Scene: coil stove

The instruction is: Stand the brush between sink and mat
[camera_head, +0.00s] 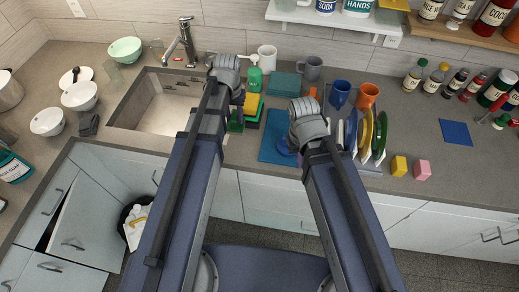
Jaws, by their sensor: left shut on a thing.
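The sink (160,108) is at the left of the counter. The blue mat (272,152) lies to its right, partly behind my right arm. My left gripper (237,98) is over the strip of counter between sink and mat. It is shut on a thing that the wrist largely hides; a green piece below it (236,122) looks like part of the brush. I cannot tell whether its foot touches the counter. My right gripper (305,140) is over the right part of the mat, its fingers hidden by its own wrist.
Stacked coloured sponges (252,108) and a green soap bottle (254,78) stand close to my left gripper. A rack with coloured plates (366,134) is right of my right gripper. Mugs (340,93) stand behind. The counter's right front is mostly clear around two small blocks (399,166).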

